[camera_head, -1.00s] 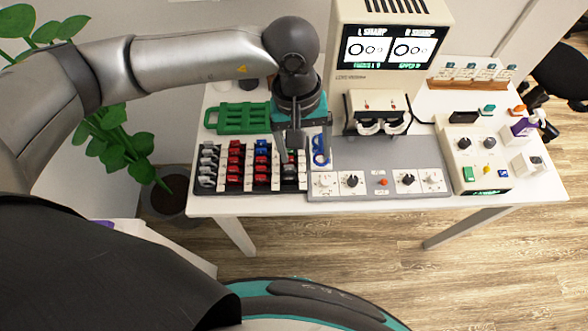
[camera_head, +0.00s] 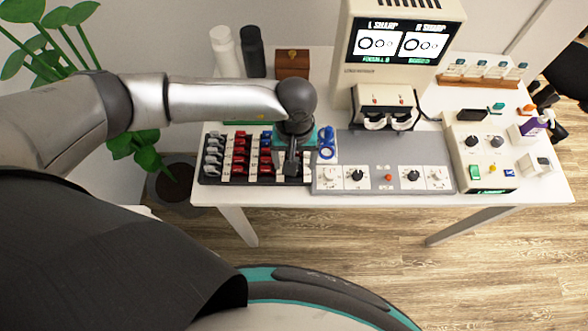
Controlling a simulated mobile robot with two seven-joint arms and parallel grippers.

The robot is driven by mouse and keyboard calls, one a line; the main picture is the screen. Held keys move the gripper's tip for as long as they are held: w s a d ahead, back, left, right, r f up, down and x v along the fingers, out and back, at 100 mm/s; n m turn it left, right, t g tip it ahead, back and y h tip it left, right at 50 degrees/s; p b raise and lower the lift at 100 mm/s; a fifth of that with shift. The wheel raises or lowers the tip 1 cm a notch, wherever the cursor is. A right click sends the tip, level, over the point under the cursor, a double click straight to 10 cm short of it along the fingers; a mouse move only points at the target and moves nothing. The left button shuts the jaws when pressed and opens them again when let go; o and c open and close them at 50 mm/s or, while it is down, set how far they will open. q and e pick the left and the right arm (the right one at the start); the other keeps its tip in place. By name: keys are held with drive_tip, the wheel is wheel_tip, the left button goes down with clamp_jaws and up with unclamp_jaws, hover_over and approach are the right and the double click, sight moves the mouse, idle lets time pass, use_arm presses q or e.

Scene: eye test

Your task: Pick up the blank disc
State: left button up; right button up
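The black rack (camera_head: 203,178) stands at the table's front left and holds rows of grey, red and blue lens-like discs. My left gripper (camera_head: 291,172) points down over the rack's right end, with its dark fingers low among the discs there. The gripper and wrist hide most of that end. I cannot make out the blank disc, nor whether the fingers touch or hold anything. Blue ring-shaped pieces (camera_head: 327,143) stand just right of the gripper. My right gripper is not in view.
A grey panel with knobs (camera_head: 372,177) lies right of the rack, below the vision tester (camera_head: 395,75). A control box (camera_head: 480,158) stands further right. White (camera_head: 224,50) and black (camera_head: 253,50) bottles and a brown box (camera_head: 292,64) stand behind my arm.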

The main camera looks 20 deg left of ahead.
use_arm(q)
wheel_tip(320, 180, down, 3)
drive_tip(key=shift+s+f, duration=0.1)
clamp_jaws()
idle(0.7)
